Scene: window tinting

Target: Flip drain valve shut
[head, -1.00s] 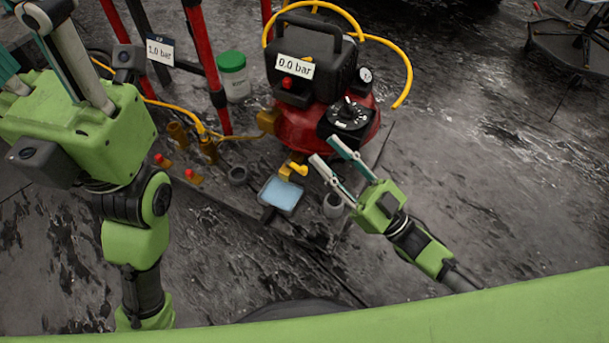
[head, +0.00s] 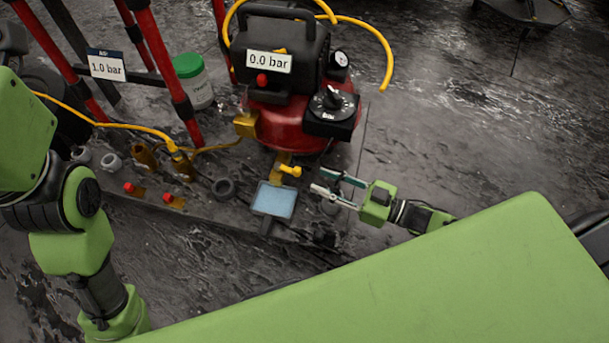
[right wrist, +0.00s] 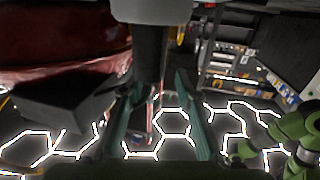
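The drain valve is a brass fitting with a small yellow lever (head: 290,170) under the red compressor tank (head: 290,122). The lever sticks out to the right, above a tray of pale blue liquid (head: 273,200). My right gripper (head: 317,180) is open and empty. Its fingertips are just right of the lever, with a small gap visible in the head view. In the right wrist view the two teal fingers (right wrist: 161,80) are apart, the red tank is at upper left, and I cannot make out the lever. My left arm is at the left edge; its gripper is out of view.
The compressor display (head: 269,62) reads 0.0 bar; a sign (head: 106,66) on the red-legged stand reads 1.0 bar. A black dial box (head: 331,112) overhangs near my right gripper. A green-lidded jar (head: 194,80) stands left.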

